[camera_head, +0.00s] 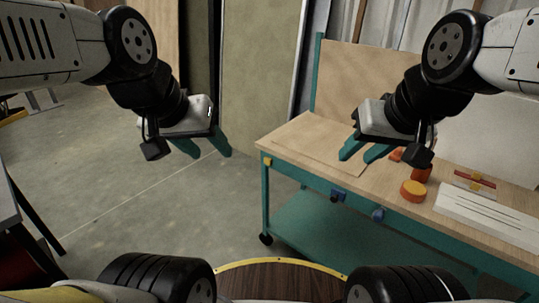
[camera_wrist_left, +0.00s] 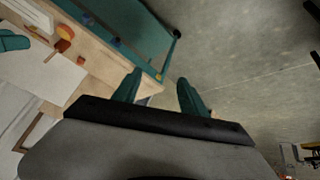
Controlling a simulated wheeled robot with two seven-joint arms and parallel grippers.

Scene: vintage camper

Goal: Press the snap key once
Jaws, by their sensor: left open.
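I cannot tell for sure which part is the snap key. In the head view, small fittings sit on the front edge of the workbench (camera_head: 300,135): a yellow one (camera_head: 267,161), a dark blue one (camera_head: 338,195) and a round blue one (camera_head: 378,215). A round orange-and-yellow piece (camera_head: 413,190) stands on the bench top. My left gripper (camera_head: 211,152) is open and empty over the floor, left of the bench; its fingers also show in the left wrist view (camera_wrist_left: 159,82). My right gripper (camera_head: 358,157) is open and empty above the bench top.
A white slab with dark lines (camera_head: 490,217) lies at the bench's right. Beside it is a small panel with red and yellow parts (camera_head: 474,183). A round wooden top with a yellow rim (camera_head: 280,280) is at the bottom.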

